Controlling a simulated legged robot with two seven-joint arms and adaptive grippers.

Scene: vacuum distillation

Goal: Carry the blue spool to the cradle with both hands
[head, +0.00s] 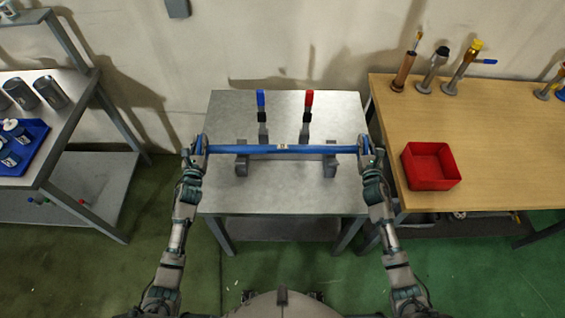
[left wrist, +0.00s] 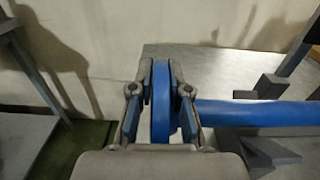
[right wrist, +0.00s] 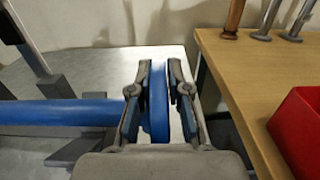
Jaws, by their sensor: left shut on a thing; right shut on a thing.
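The blue spool (head: 255,149) is a long bar with a disc at each end, held level across the metal table. My left gripper (head: 196,146) is shut on its left disc, which shows between the fingers in the left wrist view (left wrist: 161,100). My right gripper (head: 367,148) is shut on its right disc, seen in the right wrist view (right wrist: 158,100). The cradle is a pair of grey supports, left (head: 241,166) and right (head: 329,167), on the table under the bar. I cannot tell whether the bar touches them.
A blue-handled clamp (head: 262,115) and a red-handled clamp (head: 307,115) stand behind the bar. On the right, a wooden table (head: 500,150) holds a red bin (head: 430,166) close to my right gripper. A shelf with jars and a blue tray (head: 25,147) is at left.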

